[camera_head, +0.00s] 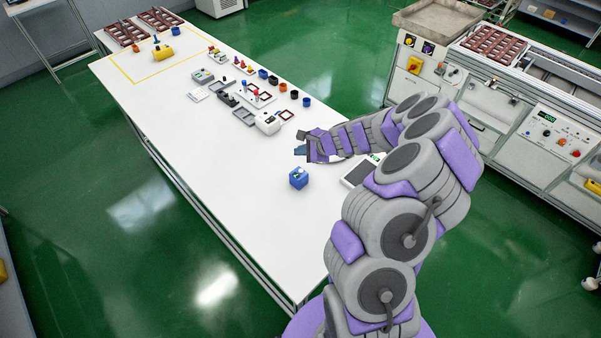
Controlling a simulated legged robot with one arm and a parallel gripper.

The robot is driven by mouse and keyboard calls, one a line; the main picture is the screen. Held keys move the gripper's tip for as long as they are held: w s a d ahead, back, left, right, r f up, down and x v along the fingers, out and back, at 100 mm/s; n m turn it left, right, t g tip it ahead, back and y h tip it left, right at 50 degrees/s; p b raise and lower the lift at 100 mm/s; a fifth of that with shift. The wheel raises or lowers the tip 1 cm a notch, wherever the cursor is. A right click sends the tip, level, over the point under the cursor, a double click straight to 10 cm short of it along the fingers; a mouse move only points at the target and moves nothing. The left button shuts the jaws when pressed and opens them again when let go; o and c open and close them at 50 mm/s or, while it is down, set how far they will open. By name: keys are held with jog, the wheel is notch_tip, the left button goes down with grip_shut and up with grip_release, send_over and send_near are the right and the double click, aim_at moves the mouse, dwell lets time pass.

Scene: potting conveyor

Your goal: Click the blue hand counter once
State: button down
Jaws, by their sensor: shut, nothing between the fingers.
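The blue hand counter (298,178) is a small blue block on the white table, near the table's middle right, with a small pale detail on its upper face. My gripper (299,150) is shut and empty. In the picture it shows just above the counter, apart from it. Its height over the table is hard to tell from this view. My purple and grey arm reaches in from the right.
A white device with a dark face (360,172) lies right of the counter, partly behind my arm. Several small parts and trays (243,118) stand farther back on the white table (180,130). The table left of the counter is clear. A machine bench (500,90) stands at the right.

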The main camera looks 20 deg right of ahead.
aim_at(302, 173)
jog(key=f+b, duration=0.2)
jog(key=f, duration=0.1)
jog(key=d+f+b, duration=0.1)
jog(key=f+b, duration=0.1)
jog(key=f, duration=0.1)
jog(key=shift+d+f, duration=0.2)
jog(key=shift+f, duration=0.2)
jog(key=shift+f+b, duration=0.15)
jog(key=shift+b, duration=0.15)
jog(key=shift+a, duration=0.65)
jog(key=shift+d, duration=0.1)
jog(key=shift+d, duration=0.45)
jog(key=shift+a, duration=0.15)
jog(key=shift+a, duration=0.25)
